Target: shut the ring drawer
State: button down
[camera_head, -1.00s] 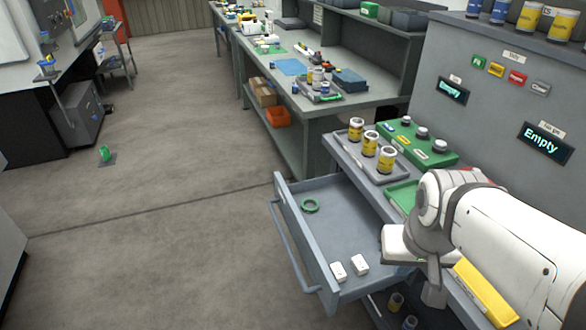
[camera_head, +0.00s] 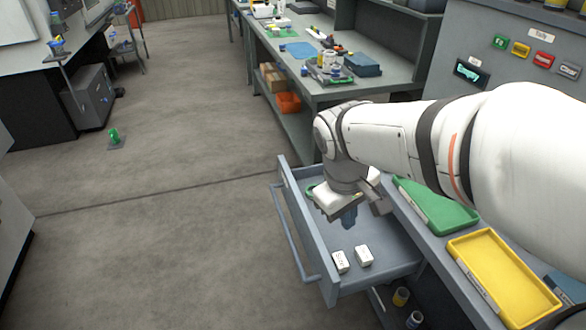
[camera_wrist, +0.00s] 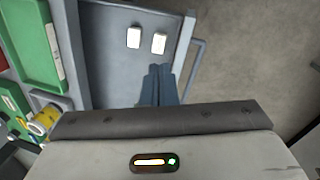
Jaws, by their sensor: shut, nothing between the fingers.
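The ring drawer (camera_head: 303,235) is a grey drawer pulled out from the cabinet, with a long bar handle (camera_head: 291,240) along its left front. In the head view a green ring (camera_head: 311,192) shows partly beside my wrist, and two small white boxes (camera_head: 351,259) lie at the drawer's near end. My gripper (camera_head: 349,220) is over the drawer's interior, pointing down, with its blue fingers together and empty. In the wrist view the fingers (camera_wrist: 159,84) point toward the white boxes (camera_wrist: 146,40), and the handle (camera_wrist: 193,68) runs to their right. Whether the fingertips touch the drawer floor cannot be told.
A green tray (camera_head: 437,206) and a yellow tray (camera_head: 503,277) sit on the cabinet top beside the drawer. Bottles (camera_head: 402,297) stand below it. A workbench (camera_head: 335,92) stands behind. The floor left of the drawer is clear.

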jog(key=w+a+f+n+h+b, duration=0.4)
jog(key=w+a+f+n+b, duration=0.1)
jog(key=w+a+f+n, duration=0.3)
jog(key=n+t+h+b, duration=0.2)
jog(key=n+h+b, duration=0.1)
jog(key=n+b, duration=0.3)
send_near(301, 230)
jog(key=shift+n, duration=0.5)
jog(key=b+x, duration=0.1)
jog(key=x, duration=0.5)
jog(key=shift+w+f, duration=0.1)
jog(key=shift+a, duration=0.1)
